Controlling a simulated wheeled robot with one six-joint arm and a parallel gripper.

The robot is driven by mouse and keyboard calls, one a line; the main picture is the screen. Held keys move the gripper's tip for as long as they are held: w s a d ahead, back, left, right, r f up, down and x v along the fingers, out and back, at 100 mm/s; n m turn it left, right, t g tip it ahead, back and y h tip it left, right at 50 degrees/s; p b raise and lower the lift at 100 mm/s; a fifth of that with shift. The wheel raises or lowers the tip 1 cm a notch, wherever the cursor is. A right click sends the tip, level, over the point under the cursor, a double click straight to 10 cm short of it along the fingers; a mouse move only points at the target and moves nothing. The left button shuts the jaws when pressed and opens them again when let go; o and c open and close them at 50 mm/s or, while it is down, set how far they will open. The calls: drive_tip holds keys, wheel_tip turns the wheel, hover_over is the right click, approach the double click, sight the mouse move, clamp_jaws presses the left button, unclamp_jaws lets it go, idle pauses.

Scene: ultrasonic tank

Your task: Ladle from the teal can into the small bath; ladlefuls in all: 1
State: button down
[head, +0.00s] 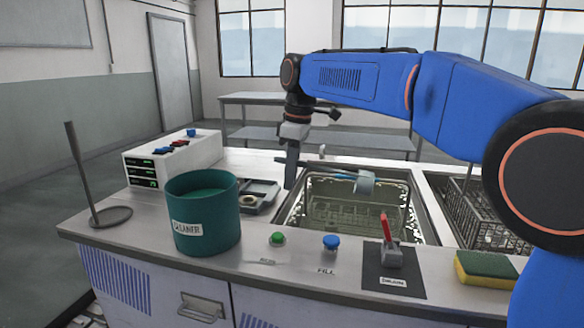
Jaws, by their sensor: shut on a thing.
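The teal can (203,215) stands open at the left of the counter, with a white label reading as cleaner and greenish contents near its rim. My gripper (291,172) is at the left rim of the middle bath (288,217), pointing down. It is shut on what appears to be the ladle (365,182), whose pale blue handle runs right to a small cup above the bath. Whether the cup holds liquid cannot be told. A wire basket sits inside this bath. Which bath is the small one is not marked.
A rod on a round base (110,217) stands left of the can. A control box (172,157) and a grey tray (262,190) lie behind. Green (277,239) and blue (331,242) buttons, a red lever (386,228) and a sponge (486,268) line the front. Another basket (470,205) is right.

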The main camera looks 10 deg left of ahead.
drive_tip(key=shift+d+f+h, duration=0.15)
drive_tip(key=shift+f+h, duration=0.7)
drive_tip(key=shift+f, duration=0.4)
drive_tip(key=shift+d+f+h, duration=0.1)
drive_tip(key=shift+f+h, duration=0.75)
drive_tip(key=shift+f, duration=0.35)
